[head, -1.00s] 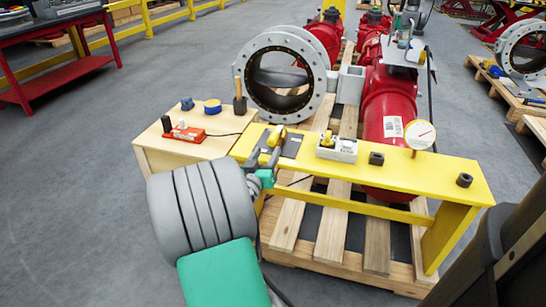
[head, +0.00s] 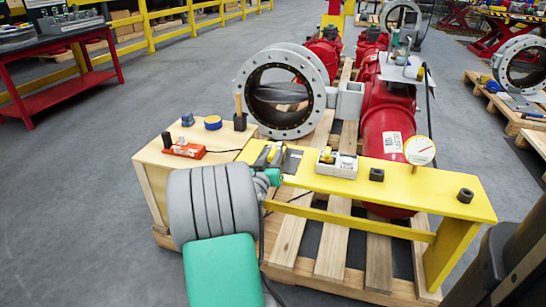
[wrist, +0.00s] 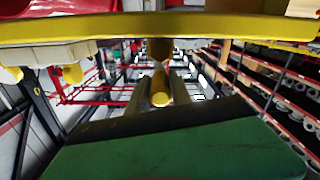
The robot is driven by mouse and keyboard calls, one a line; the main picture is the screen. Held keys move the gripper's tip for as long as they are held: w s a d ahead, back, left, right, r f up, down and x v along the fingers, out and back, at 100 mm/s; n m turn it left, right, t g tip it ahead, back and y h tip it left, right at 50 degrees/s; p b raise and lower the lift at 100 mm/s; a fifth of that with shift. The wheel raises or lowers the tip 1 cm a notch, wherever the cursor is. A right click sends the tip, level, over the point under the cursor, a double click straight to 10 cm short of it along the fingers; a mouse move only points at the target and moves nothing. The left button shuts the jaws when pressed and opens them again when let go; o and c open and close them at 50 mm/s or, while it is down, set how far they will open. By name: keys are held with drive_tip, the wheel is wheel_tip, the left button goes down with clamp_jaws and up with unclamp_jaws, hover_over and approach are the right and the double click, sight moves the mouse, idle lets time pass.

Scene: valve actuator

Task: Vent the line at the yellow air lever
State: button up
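The yellow lever (head: 272,153) stands by a dark plate at the left part of the yellow bench. In the wrist view the lever (wrist: 160,90) points toward me, between my two dark fingers. My gripper (wrist: 161,88) is at the lever, one finger on each side. It looks open, with narrow gaps; I cannot tell whether either finger touches. In the head view my grey and teal arm hides part of the fingers.
A whitish box (head: 337,165) with a yellow part sits right of the lever on the yellow bench (head: 415,183). A pressure gauge (head: 419,151) and dark blocks stand further right. A wooden box (head: 165,150) with a red device is at left. A grey flange (head: 283,92) and red pipes stand behind.

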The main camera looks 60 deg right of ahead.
clamp_jaws()
idle(0.9)
